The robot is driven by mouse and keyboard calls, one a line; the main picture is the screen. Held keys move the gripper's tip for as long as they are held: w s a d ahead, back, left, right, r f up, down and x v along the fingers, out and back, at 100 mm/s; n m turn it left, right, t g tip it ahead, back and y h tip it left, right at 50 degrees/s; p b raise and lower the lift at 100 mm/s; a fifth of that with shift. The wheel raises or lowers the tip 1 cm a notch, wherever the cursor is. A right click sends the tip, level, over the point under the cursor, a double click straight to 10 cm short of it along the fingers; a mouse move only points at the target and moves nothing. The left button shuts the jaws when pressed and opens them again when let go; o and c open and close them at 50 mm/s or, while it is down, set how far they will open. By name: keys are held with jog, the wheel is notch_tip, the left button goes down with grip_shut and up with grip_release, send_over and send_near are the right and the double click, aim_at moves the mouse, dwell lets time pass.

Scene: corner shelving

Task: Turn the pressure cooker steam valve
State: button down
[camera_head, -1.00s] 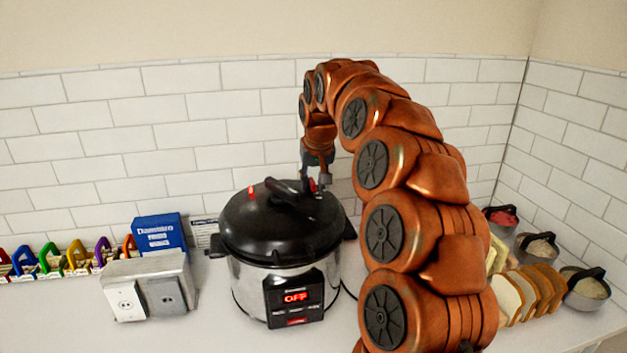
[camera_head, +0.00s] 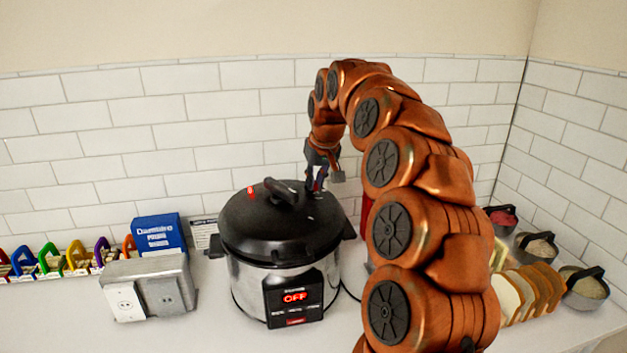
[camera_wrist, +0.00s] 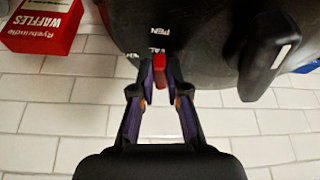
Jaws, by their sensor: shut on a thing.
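The black-lidded pressure cooker (camera_head: 262,228) stands on the counter, its front display reading OFF. Its dark lid handle (camera_head: 287,196) rises from the lid. My gripper (camera_head: 316,186) reaches down at the back right of the lid. In the wrist view the red steam valve (camera_wrist: 160,72) sits at the lid's edge between the two fingertips of my gripper (camera_wrist: 161,80), which is shut on it. White lettering, partly readable as "VAL" and "PEN", shows on the lid beside the valve. In the head view the valve is mostly hidden by the fingers.
A red waffles box (camera_wrist: 42,22) lies near the cooker in the wrist view. Left of the cooker stand a metal outlet box (camera_head: 150,288) and a blue box (camera_head: 160,235). A tiled wall is behind.

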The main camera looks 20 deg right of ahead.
jog(key=n+y, duration=0.1)
jog(key=n, duration=0.1)
jog(key=d+n, duration=0.1)
jog(key=n, duration=0.1)
jog(key=shift+w+d+y+p, duration=0.2)
jog(key=shift+y+p, duration=0.1)
jog(key=shift+y, duration=0.1)
jog(key=shift+w+d+n+g+y+p, duration=0.1)
jog(key=shift+d+n+g+y+p, duration=0.15)
jog(key=shift+n, duration=0.7)
jog(key=shift+w+d+n+g+y+p, duration=0.15)
jog(key=shift+d+n+g+y, duration=0.15)
jog(key=shift+n, duration=0.65)
jog(key=c, duration=1.2)
grip_release()
jog(key=shift+o, duration=0.2)
jog(key=shift+r, duration=0.1)
jog(key=v, duration=0.7)
